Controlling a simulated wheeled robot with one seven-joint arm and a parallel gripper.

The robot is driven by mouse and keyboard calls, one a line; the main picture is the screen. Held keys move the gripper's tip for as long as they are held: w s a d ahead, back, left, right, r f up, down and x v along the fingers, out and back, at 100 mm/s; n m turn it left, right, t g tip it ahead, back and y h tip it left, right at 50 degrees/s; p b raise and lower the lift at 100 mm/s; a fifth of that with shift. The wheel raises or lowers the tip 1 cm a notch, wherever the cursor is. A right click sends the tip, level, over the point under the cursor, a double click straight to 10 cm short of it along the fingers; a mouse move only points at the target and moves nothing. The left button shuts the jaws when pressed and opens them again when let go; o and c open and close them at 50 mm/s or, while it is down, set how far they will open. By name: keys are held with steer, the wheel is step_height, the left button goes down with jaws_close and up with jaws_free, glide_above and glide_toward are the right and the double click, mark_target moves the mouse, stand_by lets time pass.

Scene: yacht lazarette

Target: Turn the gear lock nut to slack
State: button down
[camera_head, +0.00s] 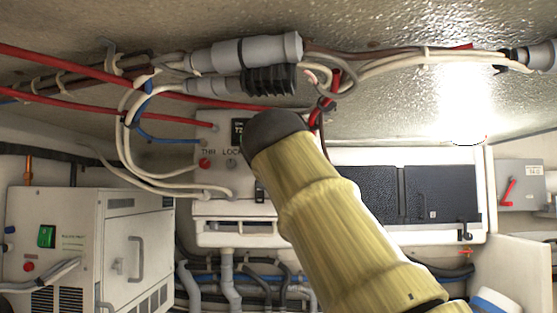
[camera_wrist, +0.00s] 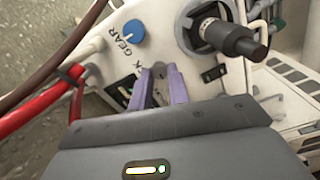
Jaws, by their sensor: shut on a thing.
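In the wrist view, my gripper (camera_wrist: 160,76) has its two purple fingers closed in at the white control panel (camera_wrist: 100,58). They are shut on a small grey piece, the gear lock nut (camera_wrist: 158,73), which is mostly hidden between the fingertips. A blue knob (camera_wrist: 134,32) sits above and left of the fingers, beside the printed word GEAR. A label ending in K shows just left of the fingers, partly covered. In the head view, my tan arm with its dark end covers the gripper and the nut. The panel (camera_head: 212,180) shows left of it with the words THR LOCK.
A red knob (camera_head: 204,163) and grey nut (camera_head: 231,163) sit by the THR LOCK label. Red cables (camera_wrist: 45,85) run close left of my gripper. A dark cylindrical connector (camera_wrist: 235,42) juts out at right. Grey connectors (camera_head: 245,50) and cables hang above my arm.

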steer(key=shift+n, duration=0.9)
steer(key=c, duration=1.3)
jaws_free()
steer(key=shift+c, duration=0.2)
steer(key=shift+f, duration=0.1)
steer(key=s+b, duration=0.5)
steer(key=s, duration=1.2)
steer(key=shift+s+a+b, duration=0.2)
steer(key=shift+a+b, duration=0.1)
